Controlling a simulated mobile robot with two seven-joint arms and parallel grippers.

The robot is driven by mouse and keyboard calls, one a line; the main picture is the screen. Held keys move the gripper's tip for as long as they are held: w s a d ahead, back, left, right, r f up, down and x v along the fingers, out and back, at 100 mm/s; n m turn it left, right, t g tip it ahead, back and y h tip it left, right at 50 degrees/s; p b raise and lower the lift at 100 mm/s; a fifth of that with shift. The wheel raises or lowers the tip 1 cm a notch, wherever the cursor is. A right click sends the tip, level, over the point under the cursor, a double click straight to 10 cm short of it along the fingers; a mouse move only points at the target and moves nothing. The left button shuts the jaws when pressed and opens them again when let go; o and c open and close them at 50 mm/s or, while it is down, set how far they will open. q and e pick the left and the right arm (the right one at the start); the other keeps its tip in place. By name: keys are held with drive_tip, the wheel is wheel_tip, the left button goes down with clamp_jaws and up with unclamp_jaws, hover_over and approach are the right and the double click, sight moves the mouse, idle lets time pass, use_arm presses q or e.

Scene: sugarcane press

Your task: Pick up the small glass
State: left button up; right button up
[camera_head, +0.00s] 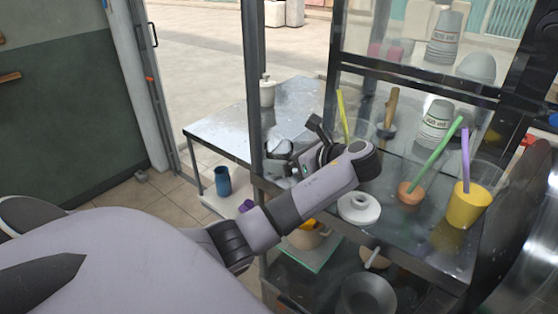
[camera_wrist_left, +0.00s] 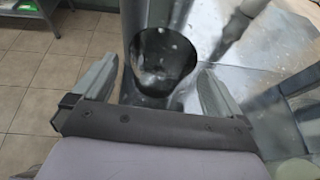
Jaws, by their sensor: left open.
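My left gripper (camera_head: 303,148) reaches over the near right corner of the metal table, next to the dark post of the stall. In the left wrist view its two fingers stand wide apart, and the gripper (camera_wrist_left: 158,88) is open. A round, dark-looking, shiny vessel, which looks like the small glass (camera_wrist_left: 162,58), shows between and just beyond the fingers. In the head view the glass (camera_head: 278,149) is partly hidden by the post and gripper. I cannot tell whether the fingers touch it. My right gripper is not in view.
The metal table (camera_head: 225,125) holds a white pot (camera_head: 267,92) at the back. A blue cup (camera_head: 222,181) stands below on a lower shelf. On the stall counter (camera_head: 400,232) are a white ring-shaped item (camera_head: 359,208), a yellow drink (camera_head: 467,205) and an orange one (camera_head: 411,192).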

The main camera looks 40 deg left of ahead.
use_arm(q)
drive_tip(key=shift+x, duration=0.95)
drive_tip(key=c, duration=1.1)
drive_tip(key=shift+r, duration=0.1)
